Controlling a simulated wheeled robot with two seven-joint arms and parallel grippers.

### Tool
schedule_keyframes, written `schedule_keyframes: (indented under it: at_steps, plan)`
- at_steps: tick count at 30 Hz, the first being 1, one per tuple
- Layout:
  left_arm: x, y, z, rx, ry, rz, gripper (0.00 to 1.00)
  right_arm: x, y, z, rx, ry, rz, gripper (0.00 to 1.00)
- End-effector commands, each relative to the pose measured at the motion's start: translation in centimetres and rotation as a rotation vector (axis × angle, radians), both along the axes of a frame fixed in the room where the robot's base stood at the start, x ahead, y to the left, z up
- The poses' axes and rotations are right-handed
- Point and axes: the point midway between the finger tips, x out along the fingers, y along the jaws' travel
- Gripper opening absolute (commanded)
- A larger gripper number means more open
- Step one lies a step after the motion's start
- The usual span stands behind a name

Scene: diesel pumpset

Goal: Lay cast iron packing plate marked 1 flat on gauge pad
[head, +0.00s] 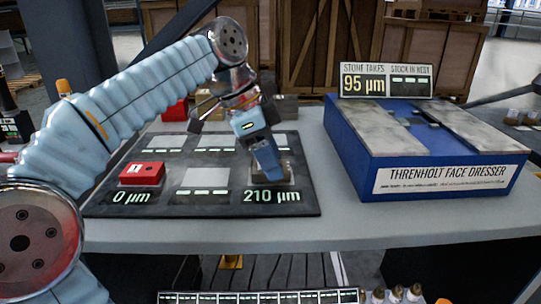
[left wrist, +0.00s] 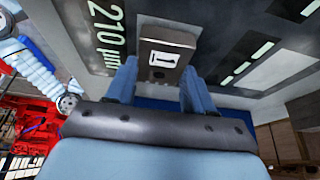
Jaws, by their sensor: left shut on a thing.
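A brown-grey block-like plate with a white label marked 1 (left wrist: 165,55) shows in the left wrist view between my two blue fingers. In the head view it is the brownish block (head: 285,169), partly hidden by the fingers, at the light pad labelled 210 µm (head: 272,196) at the mat's front right. My left gripper (head: 268,172) points down there and is shut on the plate. The plate looks about level and low over or on the pad; I cannot tell whether it touches. My right gripper is not in view.
A red block (head: 142,174) sits on the dark mat (head: 225,205) above 0 µm. Light pads, one empty at front middle (head: 205,179), lie between and behind. A blue face dresser (head: 440,165) stands at right, with a 95 µm sign (head: 386,80). Grey tabletop (head: 340,220) is clear between.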

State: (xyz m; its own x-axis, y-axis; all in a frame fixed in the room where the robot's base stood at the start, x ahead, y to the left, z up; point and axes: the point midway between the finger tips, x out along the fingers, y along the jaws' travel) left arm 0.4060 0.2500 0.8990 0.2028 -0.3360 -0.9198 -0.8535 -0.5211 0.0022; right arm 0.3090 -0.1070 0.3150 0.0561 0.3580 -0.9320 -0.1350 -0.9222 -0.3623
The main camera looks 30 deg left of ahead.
Motion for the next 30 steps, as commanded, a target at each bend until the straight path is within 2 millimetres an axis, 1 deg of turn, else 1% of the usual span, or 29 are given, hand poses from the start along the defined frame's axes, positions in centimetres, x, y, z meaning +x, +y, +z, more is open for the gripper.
schedule_keyframes:
  at_steps: [2,3,8,16,20,23,30]
  plan:
    - [0.0,0.0,-0.2,-0.001,-0.002,-0.001,0.04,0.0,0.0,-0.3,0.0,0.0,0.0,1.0]
    - [0.0,0.0,-0.1,-0.001,-0.003,0.0,0.57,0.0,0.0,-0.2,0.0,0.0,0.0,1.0]
    - [0.0,0.0,-0.1,0.0,-0.002,-0.001,0.82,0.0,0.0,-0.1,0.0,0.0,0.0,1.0]
    - [0.0,0.0,-0.2,0.001,0.001,0.0,0.83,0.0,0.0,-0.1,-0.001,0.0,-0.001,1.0]
    - [-0.1,0.3,0.8,-0.001,-0.003,0.001,0.83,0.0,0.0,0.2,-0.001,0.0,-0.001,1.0]
    - [-0.5,0.9,2.5,0.0,-0.003,0.001,0.83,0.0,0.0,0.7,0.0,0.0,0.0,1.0]
    - [-1.6,2.9,8.2,-0.001,-0.005,0.002,0.83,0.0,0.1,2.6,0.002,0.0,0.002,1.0]
